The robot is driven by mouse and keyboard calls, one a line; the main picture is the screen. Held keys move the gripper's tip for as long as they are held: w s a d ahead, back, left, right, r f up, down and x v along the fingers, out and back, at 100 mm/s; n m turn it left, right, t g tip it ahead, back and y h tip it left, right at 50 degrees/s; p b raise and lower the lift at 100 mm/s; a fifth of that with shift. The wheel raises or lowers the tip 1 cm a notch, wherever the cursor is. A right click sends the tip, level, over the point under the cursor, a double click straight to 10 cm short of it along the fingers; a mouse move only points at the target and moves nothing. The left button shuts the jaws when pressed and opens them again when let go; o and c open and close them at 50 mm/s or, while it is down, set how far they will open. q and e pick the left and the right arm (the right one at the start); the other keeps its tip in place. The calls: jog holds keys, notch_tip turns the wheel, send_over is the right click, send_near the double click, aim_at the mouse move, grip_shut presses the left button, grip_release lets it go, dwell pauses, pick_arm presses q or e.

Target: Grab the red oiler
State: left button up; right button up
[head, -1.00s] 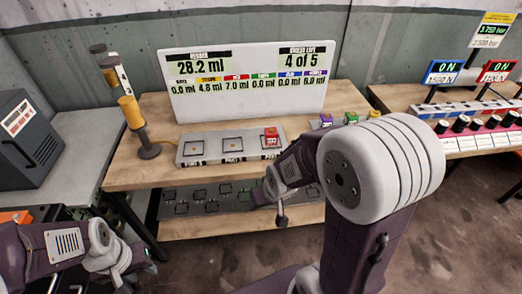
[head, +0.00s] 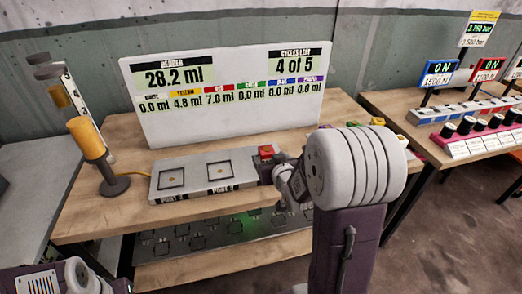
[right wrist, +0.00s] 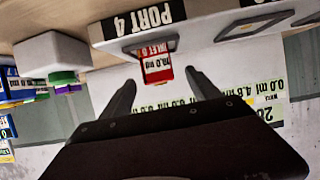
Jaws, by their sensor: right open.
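The red oiler (head: 266,152) sits at the right end of the grey port block (head: 195,180) on the wooden bench. In the right wrist view the red oiler (right wrist: 158,68) appears upside down at the port labelled PORT 4. My right gripper (right wrist: 159,79) is open, with its two fingers apart and pointing toward the oiler, which shows between their tips. No grip on it shows. In the head view my right arm hides most of this gripper. Only part of my left arm shows at the lower left; its gripper is out of view.
A white display board (head: 225,95) stands behind the block. A yellow cylinder on a stand (head: 90,140) is at the left. A lower shelf (head: 170,272) holds a dark slotted tray. A second bench (head: 400,105) with gauges and knobs is at the right. Other coloured oilers (right wrist: 62,80) show in the wrist view.

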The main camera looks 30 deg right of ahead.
aim_at(268, 155)
jog(key=shift+r, duration=0.15)
jog(key=shift+s+r, duration=0.15)
jog(key=shift+s, duration=0.1)
jog(key=shift+w+p, duration=0.15)
jog(key=shift+p, duration=0.2)
jog(key=x, duration=0.3)
jog(key=shift+w+d+f, duration=0.15)
jog(key=shift+w+f, duration=0.05)
jog(key=shift+f, duration=0.05)
jog(key=x, duration=0.5)
jog(key=shift+w+f, duration=0.1)
jog(key=shift+w, duration=0.05)
